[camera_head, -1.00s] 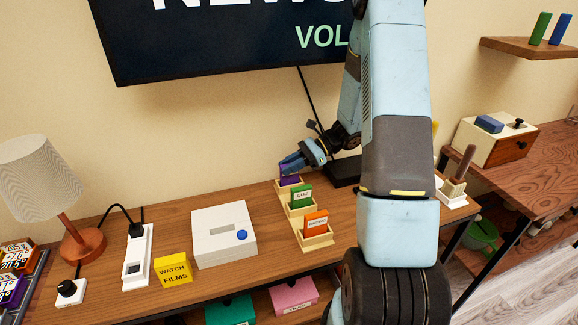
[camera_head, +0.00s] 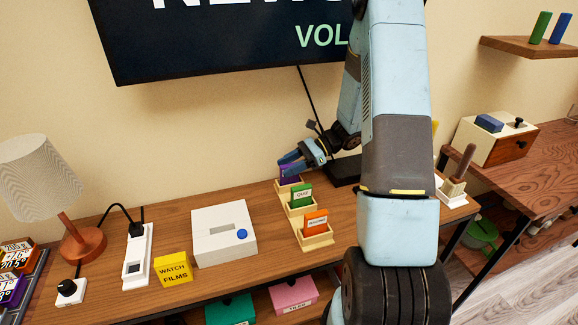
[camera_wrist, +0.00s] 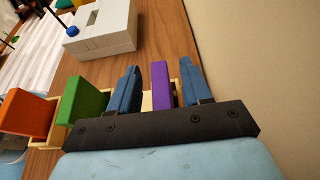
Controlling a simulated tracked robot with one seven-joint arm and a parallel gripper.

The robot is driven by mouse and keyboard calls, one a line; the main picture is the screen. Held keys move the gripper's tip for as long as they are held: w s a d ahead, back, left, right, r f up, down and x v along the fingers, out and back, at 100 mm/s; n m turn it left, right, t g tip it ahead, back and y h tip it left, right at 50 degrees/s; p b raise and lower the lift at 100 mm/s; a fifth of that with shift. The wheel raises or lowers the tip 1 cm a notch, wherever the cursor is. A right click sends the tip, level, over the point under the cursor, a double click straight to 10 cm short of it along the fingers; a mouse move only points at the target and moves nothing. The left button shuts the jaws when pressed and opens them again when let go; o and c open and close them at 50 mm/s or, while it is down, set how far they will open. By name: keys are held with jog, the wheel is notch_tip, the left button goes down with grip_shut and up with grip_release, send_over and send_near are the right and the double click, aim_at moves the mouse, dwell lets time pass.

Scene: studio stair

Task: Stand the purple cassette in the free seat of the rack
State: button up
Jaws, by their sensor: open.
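The purple cassette (camera_head: 289,174) stands in the back seat of the wooden rack (camera_head: 318,240). In the wrist view the purple cassette (camera_wrist: 161,84) stands between the two blue fingers of my gripper (camera_wrist: 160,88), with a gap on each side. My gripper (camera_head: 290,165) is open around it at the rack's back end. The green cassette (camera_head: 301,195) stands in the middle seat and the orange cassette (camera_head: 316,222) in the front seat. The foot of the purple cassette is partly hidden by the rack and my fingers.
A white box with a blue button (camera_head: 224,234) stands left of the rack. A yellow block (camera_head: 173,268), a white power strip (camera_head: 137,256) and a lamp (camera_head: 82,240) are farther left. The wall is close behind. Bare tabletop lies between the white box and the rack.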

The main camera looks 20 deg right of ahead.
jog(key=v, duration=1.2)
